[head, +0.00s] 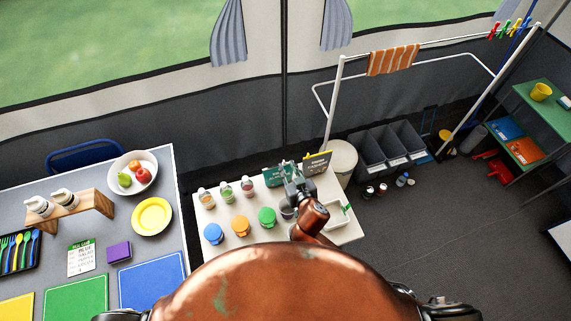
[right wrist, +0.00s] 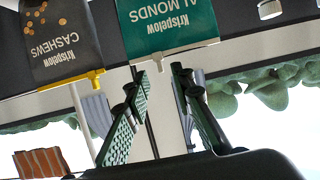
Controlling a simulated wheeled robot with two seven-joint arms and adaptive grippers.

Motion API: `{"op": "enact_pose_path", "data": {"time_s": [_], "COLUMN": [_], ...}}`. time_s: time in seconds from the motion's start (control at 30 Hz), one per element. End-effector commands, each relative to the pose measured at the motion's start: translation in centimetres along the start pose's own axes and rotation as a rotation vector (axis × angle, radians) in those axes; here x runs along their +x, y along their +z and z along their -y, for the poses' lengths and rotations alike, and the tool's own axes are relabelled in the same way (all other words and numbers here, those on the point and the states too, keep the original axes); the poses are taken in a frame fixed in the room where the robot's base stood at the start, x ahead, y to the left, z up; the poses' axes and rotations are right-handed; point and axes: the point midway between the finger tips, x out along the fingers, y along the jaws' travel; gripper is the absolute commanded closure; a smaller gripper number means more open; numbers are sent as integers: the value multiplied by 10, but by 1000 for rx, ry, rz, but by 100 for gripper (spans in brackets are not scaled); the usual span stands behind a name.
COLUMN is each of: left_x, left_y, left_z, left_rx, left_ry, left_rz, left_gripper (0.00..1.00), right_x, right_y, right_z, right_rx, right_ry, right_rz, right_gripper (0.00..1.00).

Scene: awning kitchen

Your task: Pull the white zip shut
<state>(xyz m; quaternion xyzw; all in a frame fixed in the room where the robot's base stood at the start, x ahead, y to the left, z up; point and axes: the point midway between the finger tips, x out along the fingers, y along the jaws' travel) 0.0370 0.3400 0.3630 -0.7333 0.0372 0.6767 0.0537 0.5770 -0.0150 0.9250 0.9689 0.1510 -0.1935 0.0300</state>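A green almonds bag (head: 276,177) stands at the back of the small white table (head: 345,236). In the right wrist view the green bag (right wrist: 168,28) appears upside down, with a white zip strip (right wrist: 192,48) along its edge. My right gripper (head: 291,172) is over the table beside this bag. My left gripper is not in view.
A dark cashews bag (head: 318,163) with a yellow zip (right wrist: 85,78) stands right beside the green bag. Jars with blue (head: 213,233), orange (head: 241,227) and green lids (head: 267,216) stand left of my right arm. A white tray (head: 338,217) lies to the right.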

Motion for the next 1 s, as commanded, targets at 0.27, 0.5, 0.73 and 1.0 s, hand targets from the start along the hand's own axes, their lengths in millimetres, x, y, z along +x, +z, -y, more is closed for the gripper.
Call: {"op": "enact_pose_path", "data": {"time_s": [0.27,0.5,0.73,1.0], "left_x": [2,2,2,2], "left_y": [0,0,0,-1], "left_z": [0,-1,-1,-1], "left_rx": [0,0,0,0], "left_ry": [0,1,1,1], "left_rz": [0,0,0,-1], "left_gripper": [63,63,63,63], "right_x": [23,24,24,24], "right_y": [0,0,0,0], "right_z": [2,2,2,2], "right_rx": [-3,-2,-2,-2], "right_ry": [-3,-5,-4,-4], "right_rz": [0,0,0,1], "right_gripper": [78,78,93,100]}}
